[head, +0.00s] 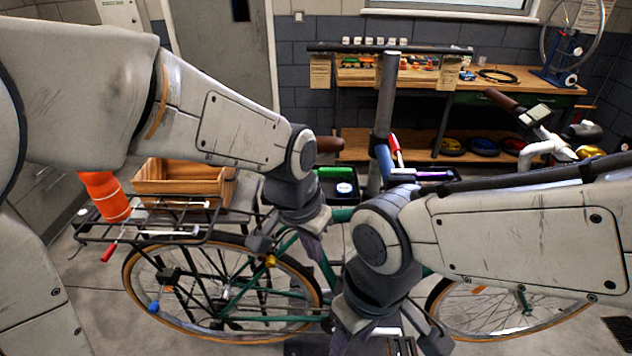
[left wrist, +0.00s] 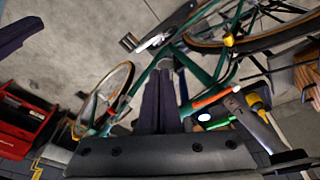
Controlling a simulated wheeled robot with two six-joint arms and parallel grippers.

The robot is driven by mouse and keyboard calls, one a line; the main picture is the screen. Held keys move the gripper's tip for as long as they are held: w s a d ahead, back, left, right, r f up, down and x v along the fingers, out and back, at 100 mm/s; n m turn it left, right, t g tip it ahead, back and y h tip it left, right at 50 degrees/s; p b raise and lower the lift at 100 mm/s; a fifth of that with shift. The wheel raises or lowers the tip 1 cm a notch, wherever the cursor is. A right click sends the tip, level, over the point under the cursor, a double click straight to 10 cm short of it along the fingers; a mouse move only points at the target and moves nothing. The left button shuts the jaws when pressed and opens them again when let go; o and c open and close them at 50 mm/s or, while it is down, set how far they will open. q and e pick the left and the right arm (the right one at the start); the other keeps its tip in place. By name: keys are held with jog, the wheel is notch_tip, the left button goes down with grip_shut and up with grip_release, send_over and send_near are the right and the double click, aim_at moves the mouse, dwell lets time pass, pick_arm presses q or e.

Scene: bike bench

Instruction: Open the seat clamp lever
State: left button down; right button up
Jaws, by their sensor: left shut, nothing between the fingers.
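The green bike frame (head: 245,300) stands across the head view, with its brown saddle (head: 328,144) partly behind my left arm. I cannot make out the seat clamp lever for certain; my left wrist covers much of the seat tube area in the head view. My left gripper (head: 290,243) points down there, shut and empty. In the left wrist view its closed fingers (left wrist: 158,100) lie over the green frame (left wrist: 195,75). An orange-red bar (left wrist: 215,97) is to their right. My right gripper (head: 388,340) is low in the centre; its fingertips are not clearly visible.
A wooden crate (head: 180,180) and an orange bottle (head: 105,195) sit on the rear rack side. A grey stand post (head: 386,95) with a red lever (head: 395,147) rises behind the bike. A workbench (head: 420,78) stands at the back. A red toolbox (left wrist: 22,125) shows in the left wrist view.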

pick_arm(q)
jog(key=w+a+r+t+p, duration=0.1)
jog(key=w+r+p, duration=0.2)
jog(key=w, duration=1)
jog(key=shift+w+a+r+n+t+p, duration=0.15)
jog(key=shift+r+n+t+p, duration=0.2)
jog(key=shift+r, duration=0.3)
pick_arm(e)
notch_tip(320, 180, up, 6)
jog(key=shift+f, duration=0.1)
pick_arm(q)
jog(key=p+x, duration=0.2)
jog(key=x, duration=0.8)
jog(key=shift+p, duration=0.3)
pick_arm(e)
jog(key=shift+r, duration=1.35)
